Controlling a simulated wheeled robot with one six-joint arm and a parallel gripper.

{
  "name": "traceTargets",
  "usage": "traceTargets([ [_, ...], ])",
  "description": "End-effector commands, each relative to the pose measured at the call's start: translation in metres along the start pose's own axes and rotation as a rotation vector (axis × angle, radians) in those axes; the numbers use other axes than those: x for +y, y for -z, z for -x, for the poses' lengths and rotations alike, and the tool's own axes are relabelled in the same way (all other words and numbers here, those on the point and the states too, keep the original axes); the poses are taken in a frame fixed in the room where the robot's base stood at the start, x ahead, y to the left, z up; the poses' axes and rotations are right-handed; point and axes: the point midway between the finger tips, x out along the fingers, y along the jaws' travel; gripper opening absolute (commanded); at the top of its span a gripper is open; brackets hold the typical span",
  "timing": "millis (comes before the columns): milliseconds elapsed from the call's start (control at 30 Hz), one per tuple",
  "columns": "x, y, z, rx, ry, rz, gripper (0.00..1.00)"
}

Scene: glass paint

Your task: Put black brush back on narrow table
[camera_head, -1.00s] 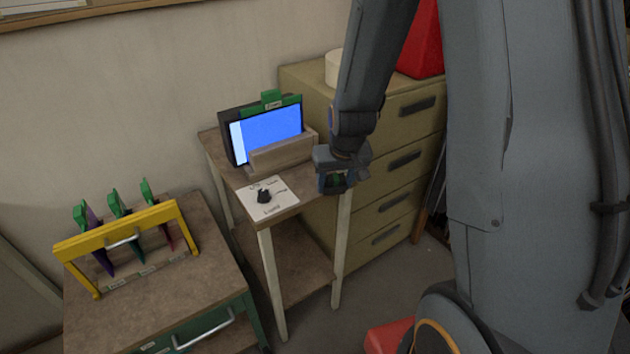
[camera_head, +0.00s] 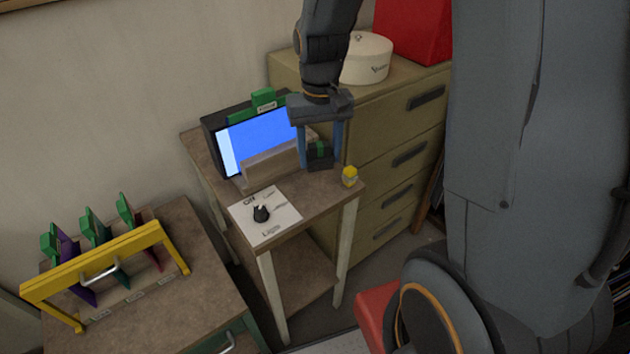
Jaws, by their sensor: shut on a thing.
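My gripper (camera_head: 320,140) points down over the right back part of the narrow table (camera_head: 318,195). It is shut on a small black thing with a green top, which I take to be the black brush (camera_head: 319,159). The brush is upright between the two blue-grey fingers, to the right of the wooden holder. Its lower end is at or just above the tabletop; I cannot tell whether it touches.
A small yellow block (camera_head: 350,176) sits by the table's right edge, close to the brush. Drawers (camera_head: 395,125) stand behind.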

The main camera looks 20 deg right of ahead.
Motion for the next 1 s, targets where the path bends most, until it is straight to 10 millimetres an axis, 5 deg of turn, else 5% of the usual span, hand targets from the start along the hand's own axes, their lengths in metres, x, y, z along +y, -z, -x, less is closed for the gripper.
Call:
traceTargets([
  [300,0.001,-0.002,-0.046,-0.005,0.000,-0.004,0.24],
  [800,0.000,-0.002,-0.091,-0.004,0.000,0.000,0.24],
  [1000,0.000,-0.001,-0.095,0.000,0.000,0.000,0.24],
])
